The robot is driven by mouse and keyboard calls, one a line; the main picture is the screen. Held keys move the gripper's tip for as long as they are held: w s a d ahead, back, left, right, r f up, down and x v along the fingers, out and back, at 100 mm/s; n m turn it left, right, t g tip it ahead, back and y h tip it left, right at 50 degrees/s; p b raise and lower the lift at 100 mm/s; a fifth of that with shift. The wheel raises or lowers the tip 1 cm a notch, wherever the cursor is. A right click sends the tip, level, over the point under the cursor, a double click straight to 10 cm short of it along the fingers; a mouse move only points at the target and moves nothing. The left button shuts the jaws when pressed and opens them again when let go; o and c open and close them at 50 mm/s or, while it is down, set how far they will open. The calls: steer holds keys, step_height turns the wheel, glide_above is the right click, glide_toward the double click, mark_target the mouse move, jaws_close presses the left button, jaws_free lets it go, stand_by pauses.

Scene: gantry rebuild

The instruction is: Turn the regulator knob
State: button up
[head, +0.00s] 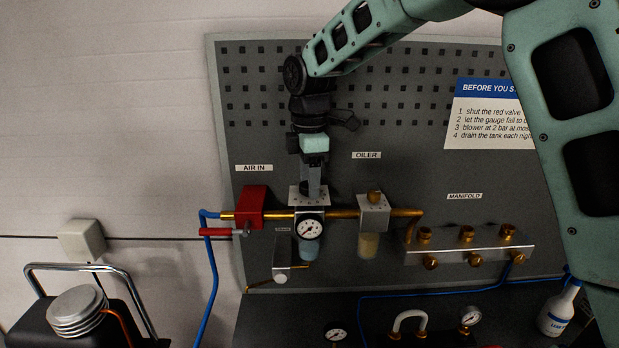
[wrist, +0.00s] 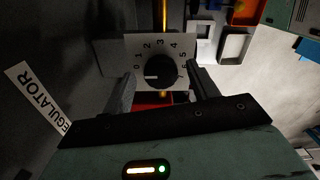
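The regulator knob (wrist: 157,72) is a round black knob with a white pointer mark, on a pale plate numbered from 0 to 6 (wrist: 122,52). In the wrist view its mark points left, near the 0. My gripper (wrist: 158,88) is open, one finger on each side of the knob, with gaps showing between fingers and knob. In the head view my gripper (head: 311,188) comes down from above onto the regulator block (head: 296,195), and hides the knob there. A round gauge (head: 309,229) sits on the front of the regulator.
A red valve block (head: 252,206) stands close left on the brass pipe (head: 338,212). The oiler (head: 373,212) stands close right, and the manifold (head: 470,245) farther right. A grey pegboard (head: 270,130) is behind. A sign (head: 486,125) hangs at upper right.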

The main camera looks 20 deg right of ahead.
step_height(320, 180, up, 17)
steer(key=b, duration=0.4)
steer(key=shift+r, duration=0.15)
steer(key=shift+s, duration=0.1)
stand_by(0.5)
